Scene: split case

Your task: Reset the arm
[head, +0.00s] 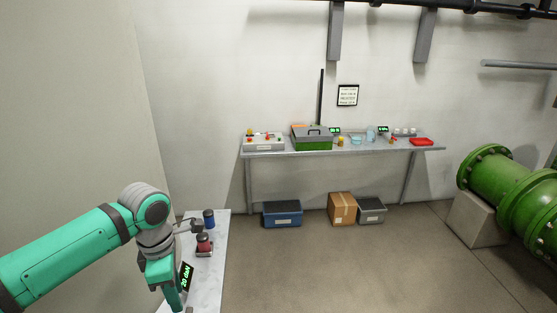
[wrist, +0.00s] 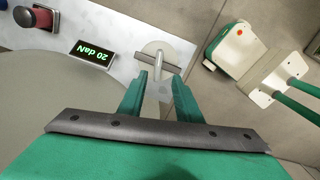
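My teal arm reaches in from the left in the head view. My gripper (head: 172,300) points down over the near end of a white side bench (head: 218,240). In the wrist view my gripper (wrist: 160,75) has its two teal fingers spread apart with nothing held between them. A grey T-shaped handle (wrist: 165,61) on a round pale base lies just beyond the fingertips. I cannot tell how far below them it is.
On the side bench are a display reading 20 daN (head: 186,277), a red jar-like item (head: 204,243) and a blue one (head: 209,220). A long bench (head: 350,150) with several items stands at the back wall. Green pipework (head: 510,190) is at the right. The middle floor is clear.

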